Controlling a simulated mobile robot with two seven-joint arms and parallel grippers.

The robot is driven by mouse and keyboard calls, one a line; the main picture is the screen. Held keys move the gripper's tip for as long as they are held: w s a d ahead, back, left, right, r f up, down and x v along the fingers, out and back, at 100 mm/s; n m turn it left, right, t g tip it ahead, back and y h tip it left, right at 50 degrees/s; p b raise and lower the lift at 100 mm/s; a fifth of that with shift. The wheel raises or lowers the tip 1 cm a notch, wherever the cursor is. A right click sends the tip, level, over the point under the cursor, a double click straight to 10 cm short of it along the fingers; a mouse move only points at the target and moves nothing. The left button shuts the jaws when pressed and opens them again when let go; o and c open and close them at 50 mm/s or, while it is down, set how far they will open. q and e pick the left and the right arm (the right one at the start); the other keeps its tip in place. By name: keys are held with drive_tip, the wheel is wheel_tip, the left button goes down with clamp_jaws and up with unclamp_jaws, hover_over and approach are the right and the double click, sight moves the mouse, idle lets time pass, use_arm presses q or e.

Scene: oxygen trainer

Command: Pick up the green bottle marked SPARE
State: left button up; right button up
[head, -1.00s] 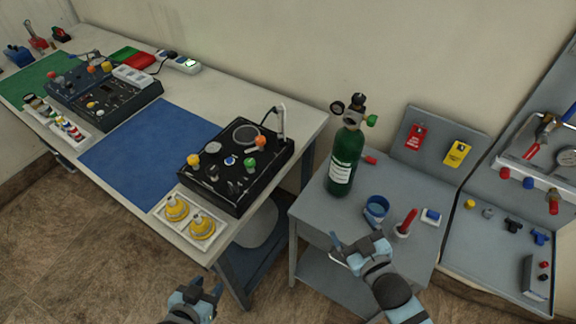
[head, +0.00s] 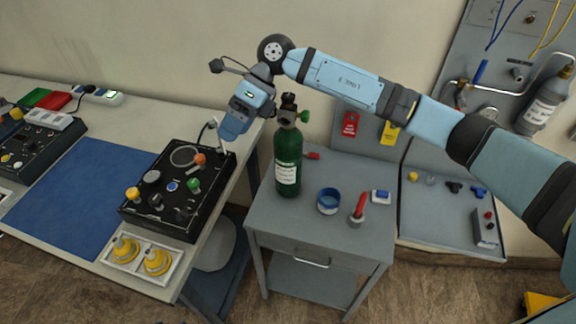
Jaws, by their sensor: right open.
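The green bottle (head: 288,160) stands upright on the small grey cabinet (head: 265,228). It has a white label too small to read, a dark valve top and a green knob (head: 304,116). My right arm reaches in from the right, across and above the bottle. My right gripper (head: 230,134) is left of the bottle's neck in the picture, pointing down and left, open with nothing seen in it. It hides the left side of the bottle's valve, where the gauge was seen. My left gripper is out of view.
On the cabinet, right of the bottle, are a blue cup-like ring (head: 328,201), a red-handled item (head: 359,208) and a small blue-and-white block (head: 380,196). A black control box (head: 150,205) and yellow fittings (head: 157,261) are on the left bench.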

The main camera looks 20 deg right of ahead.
drive_tip(key=w+d+r+t+h, duration=0.2)
drive_tip(key=w+d+r+h, duration=0.25)
drive_tip(key=d, duration=0.35)
wheel_tip(320, 180, up, 4)
drive_tip(key=t+h, duration=0.1)
drive_tip(key=h, duration=0.2)
hover_over(287, 104)
drive_tip(key=w, duration=0.1)
drive_tip(key=shift+d+r, duration=0.15)
drive_tip(key=shift+d+h, duration=0.2)
drive_tip(key=shift+h, duration=0.05)
wheel_tip(287, 104, down, 8)
drive_tip(key=shift+w+p, duration=0.1)
drive_tip(key=shift+p, duration=0.75)
drive_tip(key=f+p, duration=0.1)
drive_tip(key=f, duration=0.1)
drive_tip(key=f+p, duration=0.1)
drive_tip(key=f, duration=0.2)
drive_tip(key=shift+s+a+f, duration=0.1)
drive_tip(key=shift+s+a, duration=0.1)
drive_tip(key=shift+f, duration=0.15)
clamp_jaws()
drive_tip(key=shift+w+r, duration=0.15)
drive_tip(key=shift+r, duration=0.05)
